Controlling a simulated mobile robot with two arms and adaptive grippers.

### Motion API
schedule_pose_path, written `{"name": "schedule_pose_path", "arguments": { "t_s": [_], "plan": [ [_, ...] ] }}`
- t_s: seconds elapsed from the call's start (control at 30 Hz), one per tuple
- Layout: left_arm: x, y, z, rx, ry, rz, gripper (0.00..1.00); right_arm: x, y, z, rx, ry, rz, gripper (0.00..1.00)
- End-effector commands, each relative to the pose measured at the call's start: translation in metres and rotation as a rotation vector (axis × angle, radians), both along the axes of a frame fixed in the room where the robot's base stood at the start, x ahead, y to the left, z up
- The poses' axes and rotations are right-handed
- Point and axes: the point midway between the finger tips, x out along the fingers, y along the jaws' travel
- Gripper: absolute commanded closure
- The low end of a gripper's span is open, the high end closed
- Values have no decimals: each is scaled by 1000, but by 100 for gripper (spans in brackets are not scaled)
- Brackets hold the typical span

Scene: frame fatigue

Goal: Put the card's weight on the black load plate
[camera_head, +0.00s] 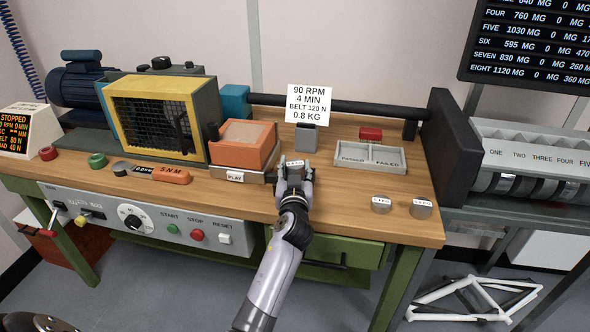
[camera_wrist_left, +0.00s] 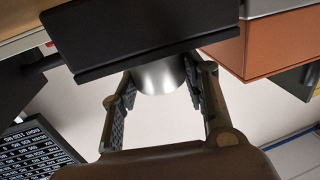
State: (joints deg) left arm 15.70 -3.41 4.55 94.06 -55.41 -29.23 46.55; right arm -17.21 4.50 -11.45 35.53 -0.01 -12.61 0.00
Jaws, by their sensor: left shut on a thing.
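The weight's label is too small to read surely. In the left wrist view the weight (camera_wrist_left: 160,76) sits between the two fingers (camera_wrist_left: 160,95). A flat black plate (camera_wrist_left: 140,32), which looks like the load plate, overlaps part of it there; I cannot tell whether they touch. In the head view the plate is not clearly visible. The white card (camera_head: 309,104) reads 90 RPM, 4 MIN, BELT 120 N, 0.8 KG. My right gripper is out of view.
Two silver weights (camera_head: 381,204) (camera_head: 421,209) stand at the bench's right front. The orange block (camera_head: 242,146) and yellow guard (camera_head: 155,117) are to the left. A passed/failed tray (camera_head: 370,157) lies behind, right. The wood between is clear.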

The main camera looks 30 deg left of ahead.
Motion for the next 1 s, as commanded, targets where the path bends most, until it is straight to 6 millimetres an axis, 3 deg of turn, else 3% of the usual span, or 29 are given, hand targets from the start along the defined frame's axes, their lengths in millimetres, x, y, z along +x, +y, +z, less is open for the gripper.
{"name": "schedule_pose_path", "arguments": {
  "t_s": [0.37,0.4,0.67,1.0],
  "plan": [
    [1,0,1,1,-9,-1,100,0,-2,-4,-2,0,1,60],
    [0,0,-2,-1,-2,0,56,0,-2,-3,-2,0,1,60],
    [0,0,-2,0,-1,0,39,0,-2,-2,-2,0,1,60],
    [0,0,2,0,-1,0,38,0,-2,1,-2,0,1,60]
  ]
}}
